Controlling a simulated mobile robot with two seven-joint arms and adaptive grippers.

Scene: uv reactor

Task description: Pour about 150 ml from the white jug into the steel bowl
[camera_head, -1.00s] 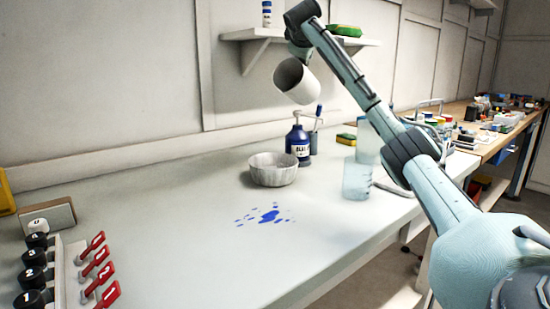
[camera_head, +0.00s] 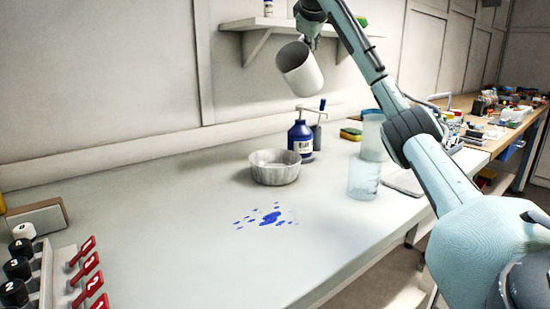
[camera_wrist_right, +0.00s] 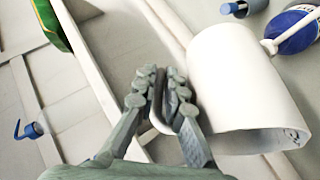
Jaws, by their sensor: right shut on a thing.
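The white jug (camera_head: 301,74) is held in the air above and a little right of the steel bowl (camera_head: 274,174), well clear of it. It is tilted, with its grey-looking end toward the upper left; no liquid stream shows. The bowl stands upright on the bench, and I cannot see its contents clearly. My right gripper (camera_head: 309,36) is at the jug's upper side, partly hidden by my arm. In the right wrist view its fingers (camera_wrist_right: 160,88) are closed on the jug's handle, beside the white body (camera_wrist_right: 235,80). My left gripper is not in view.
A blue pump bottle (camera_head: 300,139) stands just behind the bowl. Clear containers (camera_head: 363,180) stand to its right, near a sponge (camera_head: 351,134). Blue spill spots (camera_head: 270,217) lie in front. Red switches (camera_head: 87,270) are at front left. A wall shelf (camera_head: 262,23) is behind the jug.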

